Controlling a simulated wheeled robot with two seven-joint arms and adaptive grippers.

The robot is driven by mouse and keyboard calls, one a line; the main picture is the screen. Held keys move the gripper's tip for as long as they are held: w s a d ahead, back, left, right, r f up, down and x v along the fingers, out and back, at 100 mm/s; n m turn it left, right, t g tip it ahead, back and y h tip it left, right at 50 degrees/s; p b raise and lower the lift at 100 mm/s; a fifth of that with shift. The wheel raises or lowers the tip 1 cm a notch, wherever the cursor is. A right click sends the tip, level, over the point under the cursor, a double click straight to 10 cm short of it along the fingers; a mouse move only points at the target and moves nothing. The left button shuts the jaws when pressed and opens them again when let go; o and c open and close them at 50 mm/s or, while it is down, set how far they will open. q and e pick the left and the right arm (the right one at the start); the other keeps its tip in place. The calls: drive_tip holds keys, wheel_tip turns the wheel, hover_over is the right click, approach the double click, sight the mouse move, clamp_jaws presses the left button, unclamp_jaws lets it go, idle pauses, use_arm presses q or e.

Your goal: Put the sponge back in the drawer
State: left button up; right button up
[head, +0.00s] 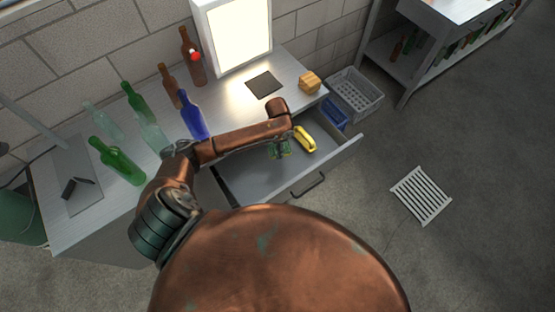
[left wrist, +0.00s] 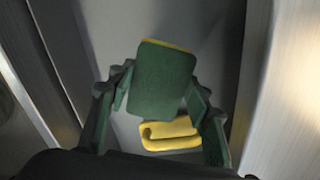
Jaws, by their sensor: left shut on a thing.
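The sponge (left wrist: 162,80), dark green on its broad face with a yellow edge, is between the green fingers of my left gripper (left wrist: 158,105) in the left wrist view. My left gripper is shut on it. In the head view my left gripper (head: 280,149) is over the open drawer (head: 262,180), and the arm partly hides the drawer. Whether the sponge touches the drawer floor cannot be told. A folded yellow thing (head: 305,139) lies in the drawer beside the gripper; it also shows below the sponge in the left wrist view (left wrist: 170,134). My right gripper is not in view.
On the metal counter (head: 235,100) stand several green and brown bottles, a blue bottle (head: 193,115), a lit panel (head: 236,38), a dark mat (head: 264,84) and a tan block (head: 309,82). A grey crate (head: 354,95) is beyond the drawer. A floor grate (head: 421,195) lies right.

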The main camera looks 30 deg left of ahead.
use_arm(q)
drive_tip(key=b, duration=0.1)
hover_over(278, 162)
drive_tip(key=f, duration=0.5)
drive_tip(key=shift+a+f, duration=0.2)
drive_tip(key=shift+f, duration=0.2)
wheel_tip(278, 162, down, 4)
drive_tip(key=shift+r+b, duration=0.2)
drive_tip(key=shift+b, duration=0.25)
drive_tip(key=shift+f, duration=0.15)
drive_tip(key=shift+f, duration=0.1)
drive_tip(key=o, duration=1)
